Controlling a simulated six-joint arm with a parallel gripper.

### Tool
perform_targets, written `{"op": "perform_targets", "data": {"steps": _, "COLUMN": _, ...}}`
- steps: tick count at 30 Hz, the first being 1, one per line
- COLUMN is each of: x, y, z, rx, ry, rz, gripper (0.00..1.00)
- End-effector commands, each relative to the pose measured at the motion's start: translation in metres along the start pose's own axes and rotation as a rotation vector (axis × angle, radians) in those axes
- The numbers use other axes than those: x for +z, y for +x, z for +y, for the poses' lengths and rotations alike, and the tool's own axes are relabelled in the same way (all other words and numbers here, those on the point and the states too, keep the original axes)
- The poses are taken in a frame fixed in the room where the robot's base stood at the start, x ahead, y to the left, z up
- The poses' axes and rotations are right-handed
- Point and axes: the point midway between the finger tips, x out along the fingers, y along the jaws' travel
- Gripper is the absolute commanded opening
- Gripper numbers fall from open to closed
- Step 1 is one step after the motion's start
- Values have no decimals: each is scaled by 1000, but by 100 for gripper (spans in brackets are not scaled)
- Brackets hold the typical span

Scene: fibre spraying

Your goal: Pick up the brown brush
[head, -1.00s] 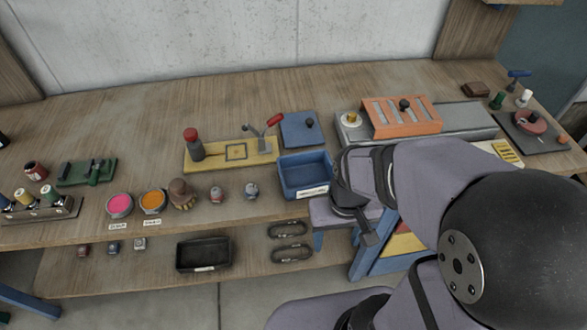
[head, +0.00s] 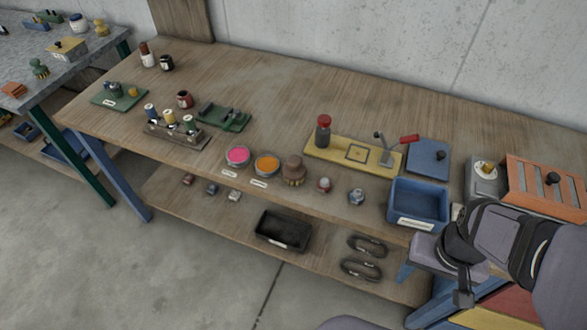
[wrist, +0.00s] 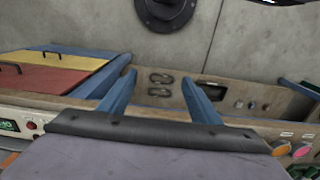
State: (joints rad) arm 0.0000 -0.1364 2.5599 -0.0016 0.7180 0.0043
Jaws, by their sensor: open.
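The brown brush (head: 293,171), with a rounded brown top and pale bristles below, stands near the front edge of the long wooden bench (head: 300,100). It is just right of the orange dish. The brush cannot be made out in the wrist view.
A pink dish (head: 237,156) and an orange dish (head: 266,165) stand left of the brush. Two small pieces and a blue bin (head: 420,203) stand to its right. A yellow board (head: 345,155) lies behind. A black tray (head: 283,230) sits on the lower shelf.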

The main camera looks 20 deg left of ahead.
Motion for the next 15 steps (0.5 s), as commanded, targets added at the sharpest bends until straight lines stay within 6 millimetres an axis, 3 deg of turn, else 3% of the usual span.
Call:
{"op": "perform_targets", "data": {"steps": 10, "x": -2, "y": 0, "z": -1, "rx": 0, "ry": 0, "rz": 0, "gripper": 60}}
{"op": "perform_targets", "data": {"steps": 15, "x": -22, "y": -6, "z": -7, "rx": 0, "ry": 6, "rz": 0, "gripper": 60}}
